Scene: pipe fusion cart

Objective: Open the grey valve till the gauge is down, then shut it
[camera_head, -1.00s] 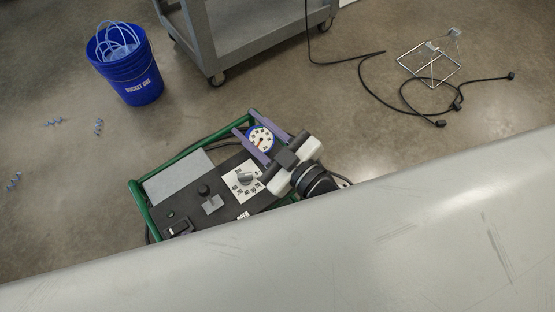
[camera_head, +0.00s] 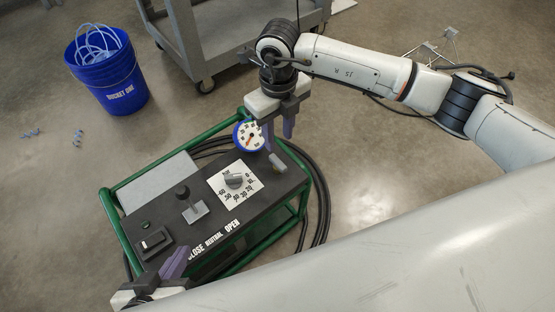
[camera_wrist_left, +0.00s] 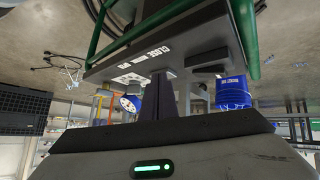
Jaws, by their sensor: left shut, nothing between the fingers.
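The grey valve (camera_head: 277,162) is a small grey handle on the cart's dark panel, just below the gauge. The round gauge (camera_head: 250,135) has a white face and blue rim; its reading is too small to tell. It also shows in the left wrist view (camera_wrist_left: 130,103). My right gripper (camera_head: 279,132) is open and empty, its purple fingers pointing down just above the valve and beside the gauge, apart from the handle as far as I can tell. My left gripper (camera_head: 178,262) is shut and empty at the panel's front left edge; its fingers show in the left wrist view (camera_wrist_left: 167,95).
The panel holds a numbered dial (camera_head: 235,181), a grey lever (camera_head: 196,210) by the CLOSE, NEUTRAL and OPEN labels, and a switch (camera_head: 154,241). A green frame (camera_head: 112,218) surrounds it. A blue bucket (camera_head: 107,75) and a grey trolley (camera_head: 215,50) stand behind.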

